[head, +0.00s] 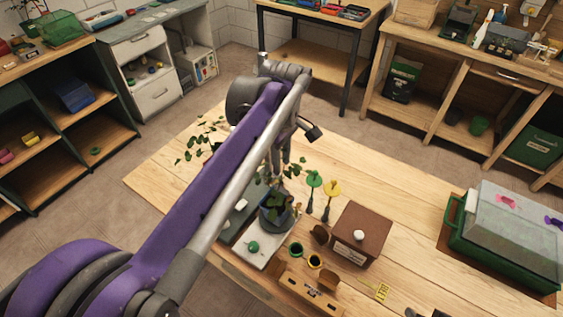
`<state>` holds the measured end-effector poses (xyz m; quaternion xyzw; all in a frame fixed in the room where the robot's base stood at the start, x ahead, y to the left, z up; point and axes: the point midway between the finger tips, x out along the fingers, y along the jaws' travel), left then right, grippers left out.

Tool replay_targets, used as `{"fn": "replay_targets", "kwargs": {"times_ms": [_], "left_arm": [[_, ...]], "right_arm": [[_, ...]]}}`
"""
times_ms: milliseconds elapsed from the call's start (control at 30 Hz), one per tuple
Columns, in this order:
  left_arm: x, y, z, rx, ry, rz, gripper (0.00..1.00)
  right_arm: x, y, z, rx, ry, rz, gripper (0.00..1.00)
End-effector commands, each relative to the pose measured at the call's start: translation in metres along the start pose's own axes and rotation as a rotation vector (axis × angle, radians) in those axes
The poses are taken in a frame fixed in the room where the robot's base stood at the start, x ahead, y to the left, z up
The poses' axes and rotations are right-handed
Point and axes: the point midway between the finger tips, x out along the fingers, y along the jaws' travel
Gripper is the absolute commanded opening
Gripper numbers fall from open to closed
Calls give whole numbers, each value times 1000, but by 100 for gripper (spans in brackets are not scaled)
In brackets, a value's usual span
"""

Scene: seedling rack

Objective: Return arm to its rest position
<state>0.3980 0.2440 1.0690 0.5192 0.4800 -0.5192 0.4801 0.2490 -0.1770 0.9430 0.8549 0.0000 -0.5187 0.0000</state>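My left arm (215,180), purple and grey, reaches from the lower left across the wooden table (420,170). My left gripper (285,170) points down over the table, just above and behind a dark pot (277,218) with a leafy plant. The arm partly hides the fingers, so I cannot tell whether they are open or touching the plant. The pot stands at a pale tray-like board (255,250) with a green knob. My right gripper is out of view.
A green and a yellow marker (333,188) stand right of the pot. A brown box (360,235) with a white knob is beside them. A green bin with a clear lid (510,235) sits at the right. A trailing plant (205,142) is behind the arm. The table's far middle is clear.

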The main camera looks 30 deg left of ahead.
Motion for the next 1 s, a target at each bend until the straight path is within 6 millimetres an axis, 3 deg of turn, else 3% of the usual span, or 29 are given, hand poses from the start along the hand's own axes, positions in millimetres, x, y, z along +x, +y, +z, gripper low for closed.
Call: {"fn": "replay_targets", "kwargs": {"times_ms": [433,567,767,1000], "left_arm": [[0,0,0,4,0,1,37],[5,-10,8,99,9,31,37],[37,-57,37,559,81,164,37],[94,-117,68,1164,261,310,37]], "right_arm": [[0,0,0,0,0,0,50],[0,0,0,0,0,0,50],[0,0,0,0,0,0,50],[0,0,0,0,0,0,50]]}}
